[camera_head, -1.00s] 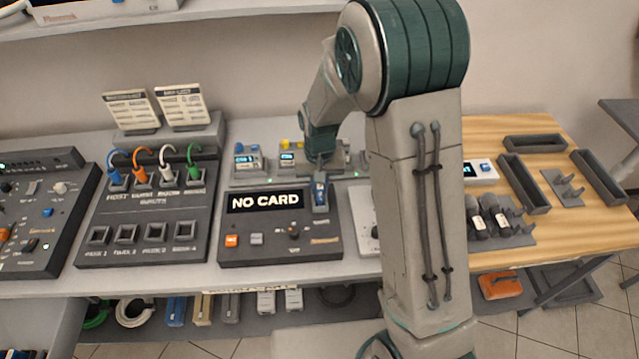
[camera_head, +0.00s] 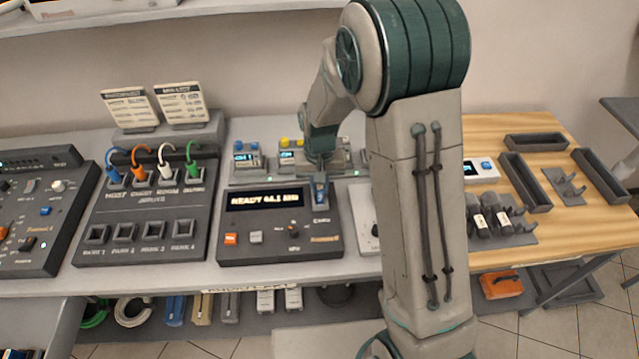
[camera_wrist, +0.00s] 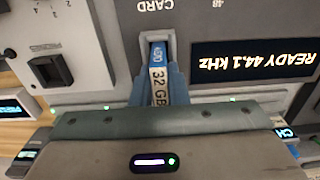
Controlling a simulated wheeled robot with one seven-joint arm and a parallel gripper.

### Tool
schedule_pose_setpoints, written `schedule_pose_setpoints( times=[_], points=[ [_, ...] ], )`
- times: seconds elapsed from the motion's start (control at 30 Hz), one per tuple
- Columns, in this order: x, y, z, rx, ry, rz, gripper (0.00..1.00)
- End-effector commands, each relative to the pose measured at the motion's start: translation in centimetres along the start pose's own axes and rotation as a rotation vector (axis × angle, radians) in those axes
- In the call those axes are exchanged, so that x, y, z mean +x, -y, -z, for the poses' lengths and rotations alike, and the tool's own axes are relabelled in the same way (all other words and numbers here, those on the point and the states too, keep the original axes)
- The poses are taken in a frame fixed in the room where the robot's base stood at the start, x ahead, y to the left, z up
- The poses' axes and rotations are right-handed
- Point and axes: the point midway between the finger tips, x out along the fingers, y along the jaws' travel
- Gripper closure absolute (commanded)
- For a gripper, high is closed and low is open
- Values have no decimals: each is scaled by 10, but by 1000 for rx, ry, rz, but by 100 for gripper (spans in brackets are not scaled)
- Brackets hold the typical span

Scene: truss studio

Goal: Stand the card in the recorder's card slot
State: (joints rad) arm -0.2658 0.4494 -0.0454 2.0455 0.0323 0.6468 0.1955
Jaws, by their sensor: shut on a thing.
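The recorder (camera_head: 280,246) is a dark grey box on the bench. Its display (camera_head: 264,198) reads READY 44.1 kHz. The card (camera_wrist: 158,72) is blue with a white 32 GB label. In the wrist view it stands in the recorder's card slot (camera_wrist: 171,48), its lower end hidden inside the frame marked CARD. My gripper (camera_wrist: 159,95) is shut on the card's upper part, its blue-grey fingers on either side. In the head view my gripper (camera_head: 320,178) is above the slot at the recorder's back right, and the card is mostly hidden.
A patch panel (camera_head: 145,210) with coloured plugs stands left of the recorder. Small devices (camera_head: 247,160) with lit screens stand behind it. A grey box (camera_head: 366,222) is close on its right. Grey trays (camera_head: 524,183) lie on the wooden bench end at right.

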Motion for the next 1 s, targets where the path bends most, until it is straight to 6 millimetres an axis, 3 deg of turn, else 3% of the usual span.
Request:
schedule_pose_setpoints(
  times=[0.17,0.2,0.57,1.0],
  points=[
    [5,0,0,0,0,0,100],
    [4,0,0,0,0,0,78],
    [1,0,0,0,0,0,77],
    [-33,0,0,0,0,0,77]
  ],
)
